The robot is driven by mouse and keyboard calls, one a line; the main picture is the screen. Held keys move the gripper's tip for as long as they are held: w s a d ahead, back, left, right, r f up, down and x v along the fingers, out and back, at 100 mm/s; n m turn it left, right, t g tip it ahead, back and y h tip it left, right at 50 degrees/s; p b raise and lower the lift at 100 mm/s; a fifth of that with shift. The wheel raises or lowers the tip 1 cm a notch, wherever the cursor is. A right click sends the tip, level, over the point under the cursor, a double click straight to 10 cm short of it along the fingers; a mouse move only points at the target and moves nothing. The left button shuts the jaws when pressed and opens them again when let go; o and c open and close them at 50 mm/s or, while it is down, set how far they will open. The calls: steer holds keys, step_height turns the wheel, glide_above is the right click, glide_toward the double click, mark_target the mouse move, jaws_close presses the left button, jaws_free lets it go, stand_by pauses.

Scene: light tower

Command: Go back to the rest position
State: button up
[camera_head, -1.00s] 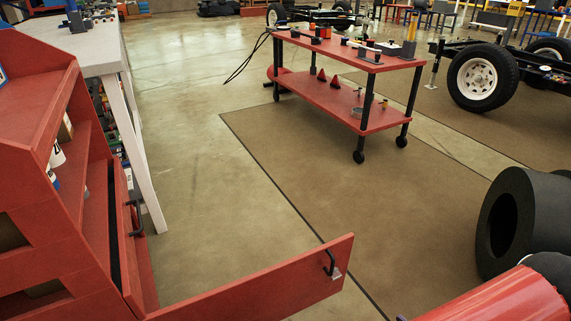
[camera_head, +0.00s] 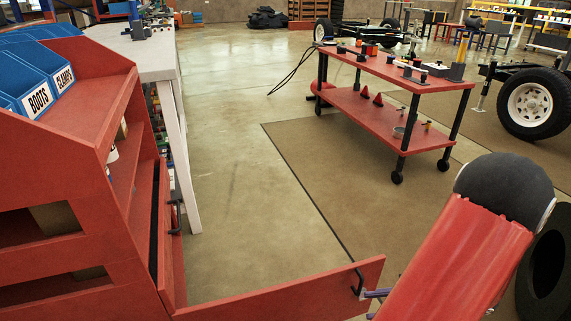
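My red arm (camera_head: 455,255) with its dark rounded joint rises at the lower right. Only a small grey-purple part at my gripper end (camera_head: 376,293) shows at the arm's left edge. It appears close beside the black handle (camera_head: 358,283) of a red panel (camera_head: 290,292) that juts out from the red cabinet (camera_head: 65,180). I cannot tell whether it touches the handle. The arm hides most of the gripper, so its opening cannot be made out.
Blue bins (camera_head: 35,85) stand on the red cabinet at left. A pale workbench (camera_head: 150,60) stands behind it. A red two-shelf cart (camera_head: 390,120) and a wheeled chassis (camera_head: 530,103) stand further off. A large black ring-like object (camera_head: 548,265) is partly hidden at right. Floor between cabinet and cart is clear.

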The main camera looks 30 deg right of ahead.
steer(key=w+a+r+n+g+h+p, duration=0.1)
steer(key=w+a+r+n+h, duration=0.2)
steer(key=a+r+n, duration=0.7)
steer(key=w+a+r+n+g+h+p, duration=0.1)
steer(key=w+a+r+n+g+h, duration=0.1)
steer(key=w+a+r+n+h, duration=0.2)
steer(key=a+r+n+h, duration=0.3)
steer(key=a+r+n, duration=0.4)
steer(key=a+n, duration=0.1)
steer(key=shift+a+n, duration=0.3)
steer(key=shift+a, duration=0.45)
steer(key=shift+s, duration=0.15)
